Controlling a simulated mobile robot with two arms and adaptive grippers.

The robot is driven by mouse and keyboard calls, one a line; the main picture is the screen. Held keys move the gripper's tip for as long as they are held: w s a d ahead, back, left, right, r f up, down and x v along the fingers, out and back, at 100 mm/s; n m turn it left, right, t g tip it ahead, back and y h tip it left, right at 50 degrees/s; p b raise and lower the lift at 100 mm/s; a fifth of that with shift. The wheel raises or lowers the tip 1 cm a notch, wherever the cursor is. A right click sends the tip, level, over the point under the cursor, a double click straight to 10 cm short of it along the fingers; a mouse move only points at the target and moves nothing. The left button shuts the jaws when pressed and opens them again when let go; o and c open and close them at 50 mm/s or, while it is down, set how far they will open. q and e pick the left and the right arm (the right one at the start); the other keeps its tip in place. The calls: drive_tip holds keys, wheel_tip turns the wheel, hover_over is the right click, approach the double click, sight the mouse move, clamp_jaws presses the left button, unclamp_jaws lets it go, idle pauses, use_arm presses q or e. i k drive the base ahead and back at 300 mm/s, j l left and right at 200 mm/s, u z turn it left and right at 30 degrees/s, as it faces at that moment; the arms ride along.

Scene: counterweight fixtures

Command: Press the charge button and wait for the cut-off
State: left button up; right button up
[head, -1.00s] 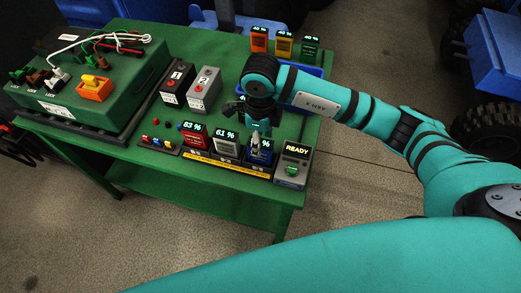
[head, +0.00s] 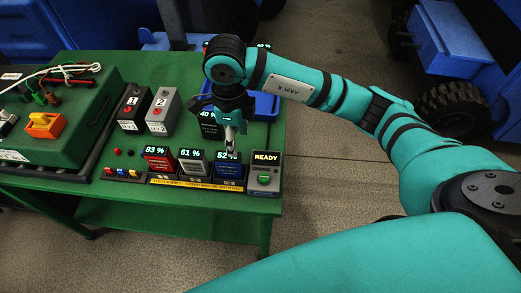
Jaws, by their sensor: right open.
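The charger box (head: 263,181) at the front right corner of the green bench has a display reading READY. The green button (head: 264,178) sits on its face below the display. My right gripper (head: 229,148) points down just behind and above the blue battery (head: 228,168), left of the charger box. It is open and holds nothing visible. The blue battery's display reads 52 %. A grey battery (head: 193,166) reading 61 % and a red battery (head: 158,163) stand in the same row. My left gripper is not in view.
A blue tray (head: 265,106) lies behind my right gripper, partly hidden. A green case (head: 75,125) with an orange part (head: 44,125) fills the bench's left. Bare bench lies between tray and charger box.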

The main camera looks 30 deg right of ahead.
sight(264, 177)
drive_tip(key=z, duration=0.8)
